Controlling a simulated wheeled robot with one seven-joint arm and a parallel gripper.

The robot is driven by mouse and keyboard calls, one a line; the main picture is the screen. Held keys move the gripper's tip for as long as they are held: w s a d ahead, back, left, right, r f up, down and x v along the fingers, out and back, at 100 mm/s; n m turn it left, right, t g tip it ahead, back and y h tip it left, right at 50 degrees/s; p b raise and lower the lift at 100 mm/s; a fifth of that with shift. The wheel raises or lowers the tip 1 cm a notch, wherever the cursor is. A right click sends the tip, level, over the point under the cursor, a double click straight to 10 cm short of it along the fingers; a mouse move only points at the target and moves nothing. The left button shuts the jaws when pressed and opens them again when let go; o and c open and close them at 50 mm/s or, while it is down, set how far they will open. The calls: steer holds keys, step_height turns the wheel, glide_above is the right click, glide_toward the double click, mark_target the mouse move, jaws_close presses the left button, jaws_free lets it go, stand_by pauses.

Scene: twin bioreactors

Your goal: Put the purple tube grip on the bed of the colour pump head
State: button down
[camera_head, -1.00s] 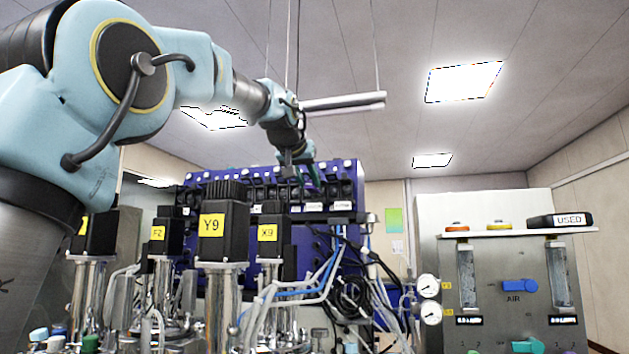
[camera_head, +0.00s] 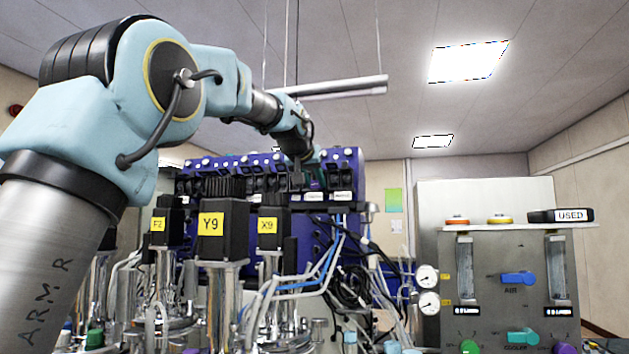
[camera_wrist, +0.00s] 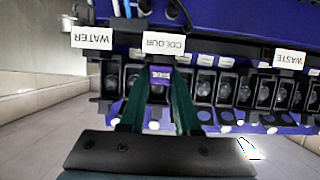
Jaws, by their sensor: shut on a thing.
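My gripper (camera_wrist: 161,92) shows in the wrist view as two green fingers, shut on the purple tube grip (camera_wrist: 160,75). The grip sits between the fingertips, right by the COLOUR label (camera_wrist: 164,43), which appears upside down. The colour pump head is at this label, largely hidden behind my fingers and the grip. Whether the grip touches its bed I cannot tell. In the head view my gripper (camera_head: 316,178) is small, in front of the blue pump rack (camera_head: 347,215); the grip cannot be made out there.
Other pump heads stand in a row beside it, with WATER (camera_wrist: 92,38) and WASTE (camera_wrist: 290,58) labels. Black motors marked Y9 (camera_head: 222,222) and X9 (camera_head: 272,226) stand in front of the rack, with tubes and cables. A gas panel (camera_head: 510,270) is at right.

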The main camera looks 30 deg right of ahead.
steer(key=c, duration=0.6)
jaws_free()
steer(key=shift+f, duration=0.1)
steer(key=shift+r, duration=0.3)
steer(key=shift+b+v, duration=2.05)
steer(key=shift+v, duration=3.95)
steer(key=shift+f, duration=0.1)
